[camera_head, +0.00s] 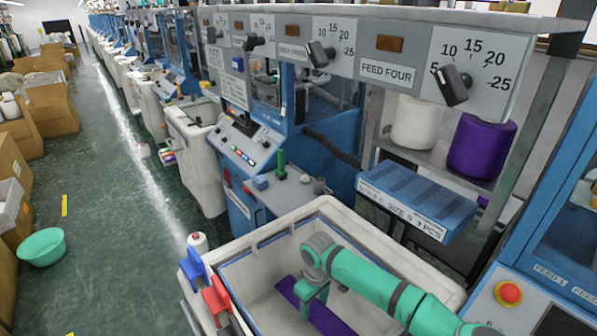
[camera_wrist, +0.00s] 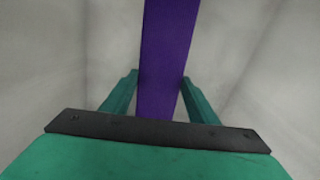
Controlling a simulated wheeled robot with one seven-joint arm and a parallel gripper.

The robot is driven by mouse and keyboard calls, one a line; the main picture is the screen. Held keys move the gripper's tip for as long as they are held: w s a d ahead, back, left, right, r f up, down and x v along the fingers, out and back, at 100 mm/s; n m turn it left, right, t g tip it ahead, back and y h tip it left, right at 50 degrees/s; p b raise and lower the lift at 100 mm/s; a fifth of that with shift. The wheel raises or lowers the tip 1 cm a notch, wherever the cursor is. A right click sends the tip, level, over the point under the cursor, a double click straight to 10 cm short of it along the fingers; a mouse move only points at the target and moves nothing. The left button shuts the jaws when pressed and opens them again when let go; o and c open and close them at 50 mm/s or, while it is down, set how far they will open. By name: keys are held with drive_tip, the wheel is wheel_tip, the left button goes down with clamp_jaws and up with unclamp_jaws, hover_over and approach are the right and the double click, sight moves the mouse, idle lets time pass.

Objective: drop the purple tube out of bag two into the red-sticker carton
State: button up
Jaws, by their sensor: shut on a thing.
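The purple tube (camera_head: 336,322), long and flat-looking, shows inside a large white bag-like bin (camera_head: 262,285) at the bottom of the head view. My gripper (camera_head: 311,303) reaches down into this bin and is shut on the tube. In the wrist view, the purple tube (camera_wrist: 168,45) runs between the two green fingers of my gripper (camera_wrist: 158,88), with pale bag walls around it. No number on the bin is readable. Brown cartons (camera_head: 50,108) stand along the left side; I see no red sticker on them.
Red and blue clips (camera_head: 214,300) and a white cone (camera_head: 198,243) sit at the bin's left rim. A blue box (camera_head: 417,200) juts out behind the bin. A green basin (camera_head: 42,246) lies on the floor. The aisle (camera_head: 120,200) is mostly clear.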

sight(293, 298)
drive_tip(key=w+n, duration=0.1)
drive_tip(key=n, duration=0.1)
drive_tip(key=w+a+f+n, duration=0.1)
drive_tip(key=n, duration=0.1)
drive_tip(key=shift+f+n, duration=0.1)
drive_tip(key=shift+n, duration=0.2)
drive_tip(key=shift+w+a+f+n, duration=0.3)
drive_tip(key=shift+a+n, duration=0.2)
drive_tip(key=shift+n, duration=0.2)
drive_tip(key=n, duration=0.1)
drive_tip(key=w+f+n, duration=0.1)
drive_tip(key=n, duration=0.1)
drive_tip(key=shift+a, duration=0.4)
drive_tip(key=a+n, duration=0.1)
drive_tip(key=w+f+n, duration=0.1)
drive_tip(key=n, duration=0.1)
drive_tip(key=shift+w+a+f+n, duration=0.2)
drive_tip(key=shift+a+n, duration=0.1)
drive_tip(key=shift+a, duration=0.05)
drive_tip(key=shift+w+a+f+n, duration=0.25)
drive_tip(key=shift+w+n, duration=0.15)
drive_tip(key=shift+n, duration=0.4)
drive_tip(key=shift+a+f+n, duration=0.2)
drive_tip(key=shift+a+n, duration=0.4)
drive_tip(key=shift+a, duration=0.1)
drive_tip(key=shift+w+f, duration=0.1)
drive_tip(key=shift+d+n, duration=0.3)
drive_tip(key=shift+d, duration=0.15)
